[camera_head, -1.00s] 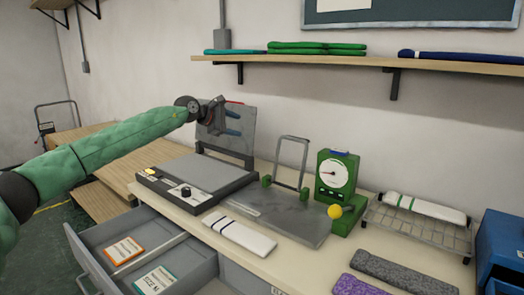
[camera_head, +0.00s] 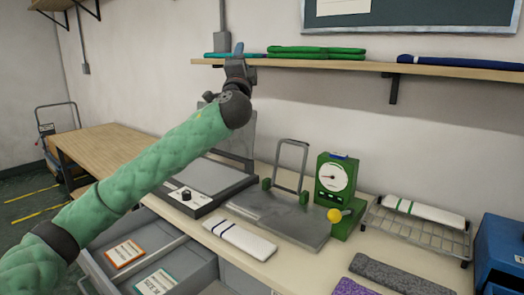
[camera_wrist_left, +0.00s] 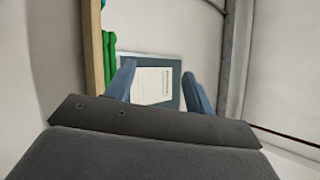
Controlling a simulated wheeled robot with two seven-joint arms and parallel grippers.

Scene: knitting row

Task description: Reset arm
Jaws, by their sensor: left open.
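My left arm (camera_head: 150,160) comes in from the left in the head view, padded in green. Its gripper (camera_head: 239,50) points upward beside the left end of the wall shelf. In the left wrist view the two blue-grey fingers (camera_wrist_left: 158,85) stand apart with nothing between them. Beyond them a dark board (camera_wrist_left: 160,62) with a white sheet on it shows on the wall. My right gripper is in neither view.
A wooden shelf (camera_head: 440,68) with folded green and blue cloths runs close beside the gripper. Below, the table holds a press with a raised lid, a green dial gauge (camera_head: 336,180), a white knit strip (camera_head: 240,239) and a wire rack (camera_head: 415,235). A drawer (camera_head: 190,265) stands open.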

